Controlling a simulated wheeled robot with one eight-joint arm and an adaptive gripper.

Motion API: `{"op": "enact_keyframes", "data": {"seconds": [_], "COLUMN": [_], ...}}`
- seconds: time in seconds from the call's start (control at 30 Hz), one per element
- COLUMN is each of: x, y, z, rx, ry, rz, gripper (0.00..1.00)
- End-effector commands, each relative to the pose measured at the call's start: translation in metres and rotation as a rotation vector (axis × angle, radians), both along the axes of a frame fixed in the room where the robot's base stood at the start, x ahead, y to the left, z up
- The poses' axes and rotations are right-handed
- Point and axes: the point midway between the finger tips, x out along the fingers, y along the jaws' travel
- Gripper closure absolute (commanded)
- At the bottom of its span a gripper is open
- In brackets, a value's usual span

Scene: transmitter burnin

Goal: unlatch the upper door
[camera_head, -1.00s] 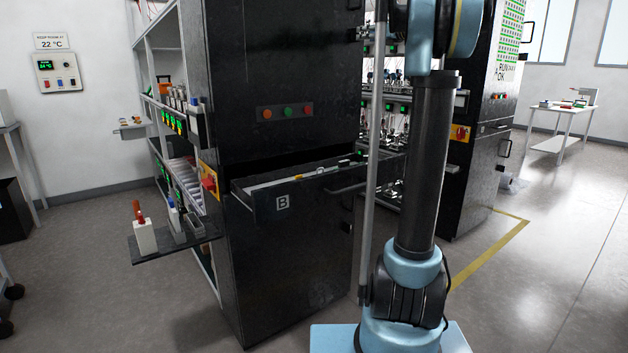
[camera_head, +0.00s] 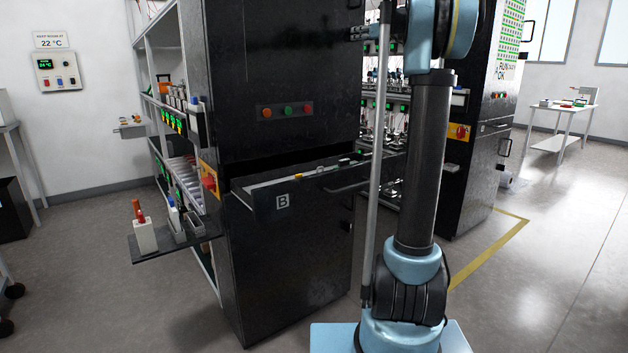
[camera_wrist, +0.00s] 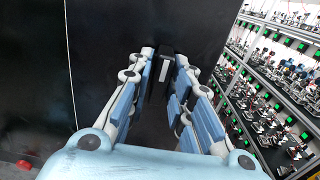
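The upper door (camera_head: 285,62) is the tall black panel of cabinet B, above a row of round buttons. It looks closed. In the wrist view the dark door face (camera_wrist: 105,45) fills the left and middle. A small black latch handle (camera_wrist: 162,76) with a pale strip stands out from it. My gripper (camera_wrist: 165,62) has its two blue-padded fingers apart, one on each side of the handle. I cannot tell whether either pad touches it. The gripper is outside the head view. A handle (camera_head: 357,33) shows at the door's right edge in that view.
An open drawer (camera_head: 270,203) marked B juts out below the door. A side shelf (camera_head: 165,250) holds small tools. Racks of lit boards (camera_wrist: 280,85) stand at the right. Open floor (camera_head: 540,270) lies to the right.

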Motion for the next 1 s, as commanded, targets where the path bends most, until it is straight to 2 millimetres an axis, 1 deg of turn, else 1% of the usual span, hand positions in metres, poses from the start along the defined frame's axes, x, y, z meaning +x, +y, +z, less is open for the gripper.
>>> {"op": "enact_keyframes", "data": {"seconds": [0.53,0.8,1.0], "x": [0.0000,-0.0001,-0.0001], "y": [0.0000,0.0001,0.0003], "z": [0.0000,0.0000,0.0000], "rx": [-0.011,-0.192,-0.245], "ry": [-0.008,-0.139,-0.178], "rz": [0.000,0.000,0.001], "gripper": [1.00,1.00,1.00]}}
